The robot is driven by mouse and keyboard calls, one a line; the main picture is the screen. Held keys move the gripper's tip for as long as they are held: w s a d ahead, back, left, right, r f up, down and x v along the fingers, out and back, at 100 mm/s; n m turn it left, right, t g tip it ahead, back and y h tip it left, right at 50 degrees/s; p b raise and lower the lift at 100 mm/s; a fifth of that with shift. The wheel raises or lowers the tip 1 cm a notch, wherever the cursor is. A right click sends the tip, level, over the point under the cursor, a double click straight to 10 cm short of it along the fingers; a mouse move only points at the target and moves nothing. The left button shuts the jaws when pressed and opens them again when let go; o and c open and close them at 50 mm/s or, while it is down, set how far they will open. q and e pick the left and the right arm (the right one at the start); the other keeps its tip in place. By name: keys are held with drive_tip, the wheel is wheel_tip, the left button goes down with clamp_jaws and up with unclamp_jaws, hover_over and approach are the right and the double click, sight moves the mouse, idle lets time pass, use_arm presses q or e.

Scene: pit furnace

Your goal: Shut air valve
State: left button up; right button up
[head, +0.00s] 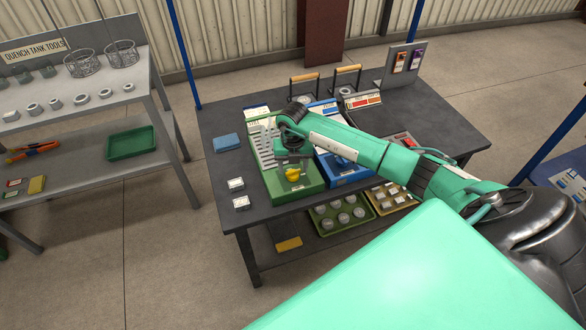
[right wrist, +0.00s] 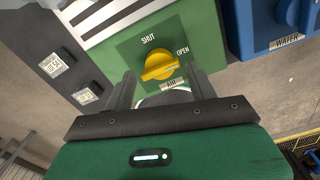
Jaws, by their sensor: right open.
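The air valve is a yellow knob (head: 293,174) on a green box (head: 312,187) at the table's front. In the right wrist view the knob (right wrist: 160,66) has its bar lying nearly crosswise, its right end slightly raised toward OPEN. SHUT is printed above it and AIR below. My right gripper (head: 292,153) is over the green box, just behind the knob in the head view. In the right wrist view its fingers (right wrist: 160,80) are apart, one on each side of the knob's image, with nothing between them; contact cannot be told. My left gripper is not in view.
A blue box (head: 350,175) labelled WATER in the right wrist view stands right of the green one. Two small labelled blocks (head: 236,184) and a blue cloth (head: 227,142) lie to the left. Trays (head: 315,222) sit on the lower shelf. A tool rack (head: 80,110) stands left.

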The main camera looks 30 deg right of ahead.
sight(293, 174)
drive_tip(key=shift+f, duration=0.9)
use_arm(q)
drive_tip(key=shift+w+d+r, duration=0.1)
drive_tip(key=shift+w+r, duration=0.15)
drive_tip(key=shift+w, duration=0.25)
use_arm(e)
drive_tip(key=shift+f, duration=0.3)
drive_tip(key=c, duration=0.7)
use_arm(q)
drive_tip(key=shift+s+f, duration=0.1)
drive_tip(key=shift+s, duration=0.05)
